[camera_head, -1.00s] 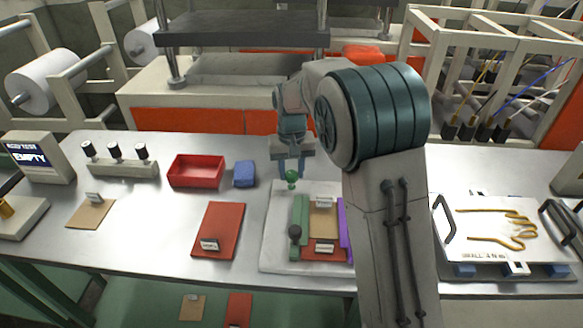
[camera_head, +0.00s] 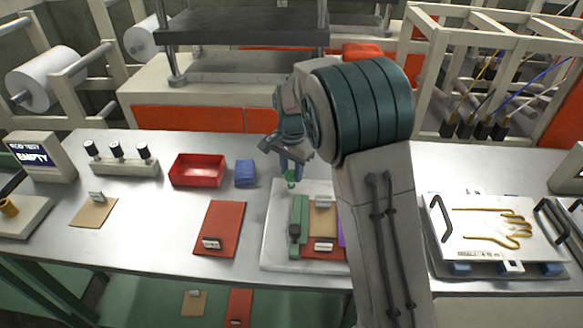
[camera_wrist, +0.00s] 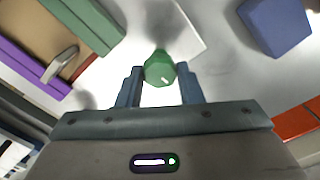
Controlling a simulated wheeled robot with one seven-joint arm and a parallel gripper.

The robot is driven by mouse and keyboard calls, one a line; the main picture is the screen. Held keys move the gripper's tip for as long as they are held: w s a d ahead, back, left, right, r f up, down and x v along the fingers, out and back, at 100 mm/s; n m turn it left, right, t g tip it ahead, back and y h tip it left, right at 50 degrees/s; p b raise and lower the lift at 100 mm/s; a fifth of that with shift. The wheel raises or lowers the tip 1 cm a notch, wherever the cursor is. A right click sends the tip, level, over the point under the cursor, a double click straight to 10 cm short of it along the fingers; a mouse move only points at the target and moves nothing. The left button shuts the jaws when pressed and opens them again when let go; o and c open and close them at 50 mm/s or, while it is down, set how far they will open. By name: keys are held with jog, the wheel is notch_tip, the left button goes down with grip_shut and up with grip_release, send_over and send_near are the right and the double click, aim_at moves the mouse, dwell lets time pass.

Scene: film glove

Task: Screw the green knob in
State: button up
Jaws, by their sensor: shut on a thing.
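The green knob (camera_head: 290,177) stands at the back of the white base plate (camera_head: 277,255) in the head view, beside the far end of the green bar (camera_head: 299,216). In the wrist view the knob (camera_wrist: 159,69) sits between the fingertips of my gripper (camera_wrist: 160,86). My gripper (camera_head: 291,174) points down and is shut on the knob, its body turned at an angle. The knob's lower end and any hole under it are hidden.
A dark knob (camera_head: 294,231) stands on the green bar's near end. A blue block (camera_head: 245,173) and red tray (camera_head: 197,170) are to the left, with a red plate (camera_head: 219,229) in front. A white plate with a hand-shaped outline (camera_head: 493,229) lies right. My arm hides the base plate's right side.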

aim_at(292, 173)
jog(key=shift+r+m, duration=0.1)
jog(key=shift+m, duration=0.4)
jog(key=o, duration=1)
notch_tip(292, 173, up, 14)
jog(key=shift+f, duration=0.1)
